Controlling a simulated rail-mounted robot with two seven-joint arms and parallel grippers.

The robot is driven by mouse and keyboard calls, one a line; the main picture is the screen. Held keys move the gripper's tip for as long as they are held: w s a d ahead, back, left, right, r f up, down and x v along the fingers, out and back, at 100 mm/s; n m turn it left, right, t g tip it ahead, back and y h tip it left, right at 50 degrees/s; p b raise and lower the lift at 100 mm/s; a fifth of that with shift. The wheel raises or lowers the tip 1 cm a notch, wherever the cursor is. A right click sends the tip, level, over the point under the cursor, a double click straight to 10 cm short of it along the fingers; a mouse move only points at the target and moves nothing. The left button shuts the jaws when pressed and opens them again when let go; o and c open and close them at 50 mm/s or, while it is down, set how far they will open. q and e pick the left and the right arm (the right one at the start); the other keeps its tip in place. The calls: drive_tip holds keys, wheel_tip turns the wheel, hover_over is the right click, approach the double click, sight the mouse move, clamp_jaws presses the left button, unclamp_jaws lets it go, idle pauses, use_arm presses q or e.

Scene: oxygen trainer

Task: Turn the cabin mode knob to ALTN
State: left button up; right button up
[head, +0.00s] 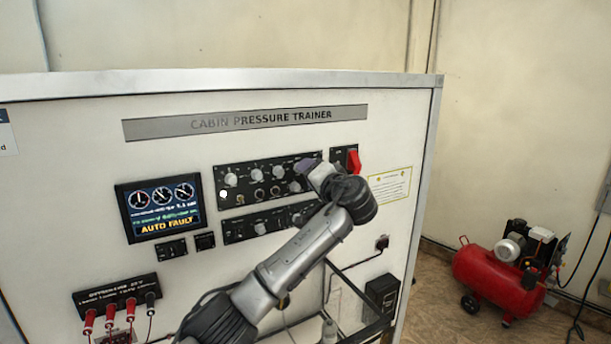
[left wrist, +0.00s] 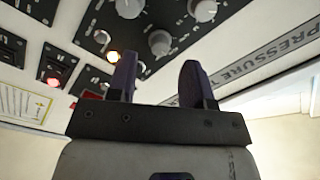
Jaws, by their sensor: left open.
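The upper black control panel (head: 245,196) carries several round grey knobs, including one at its left (head: 230,179) and one near its right end (head: 295,186). Labels are too small to read, so I cannot tell which is the cabin mode knob. My left gripper (head: 308,167) is at the panel's upper right end, in front of it and hiding part of it. In the left wrist view its two dark fingers (left wrist: 159,62) stand apart with nothing between them. My right gripper is not in view.
A screen (head: 160,208) reads AUTO FAULT. A red switch guard (head: 353,161) is close right of my gripper. My forearm partly covers the lower panel (head: 240,230). Red plugs with cables (head: 89,321) are at lower left. A red compressor (head: 495,275) stands on the floor at right.

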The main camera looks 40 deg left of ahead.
use_arm(q)
drive_tip(key=b+v, duration=0.3)
drive_tip(key=v, duration=0.8)
drive_tip(key=shift+s+f, duration=0.1)
